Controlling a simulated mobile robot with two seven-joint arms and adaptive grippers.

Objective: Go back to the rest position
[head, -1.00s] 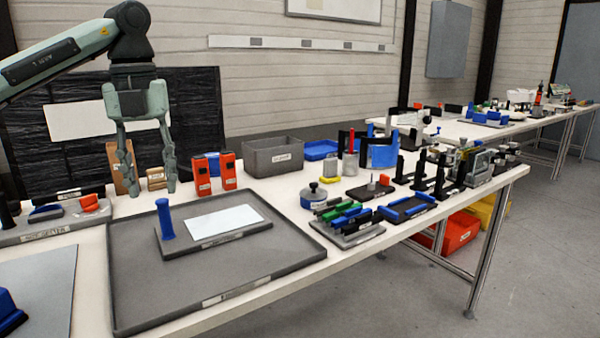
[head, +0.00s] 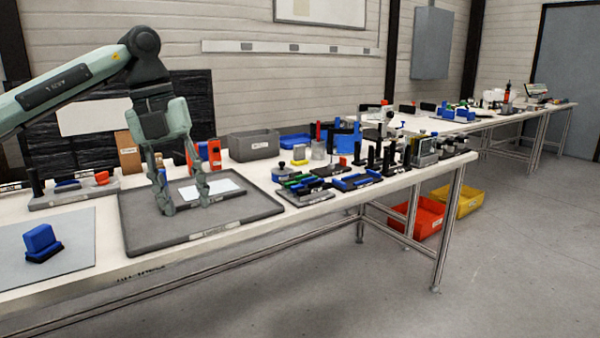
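My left gripper (head: 184,203) hangs from the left arm in the head view, fingers pointing down over the grey tray. Its fingers are spread apart with nothing seen between them, so it is open and empty. It hides part of the dark plate with a white sheet (head: 222,188) that lies in the tray (head: 233,222). The blue post seen on that plate earlier is hidden behind the gripper. My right gripper is not in view.
A blue block (head: 40,240) on a black base sits on a grey mat (head: 82,226) at left. A grey bin (head: 254,145), orange boxes (head: 213,152) and several fixtures crowd the table's back and right. Red (head: 424,217) and yellow (head: 465,200) bins stand on the floor.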

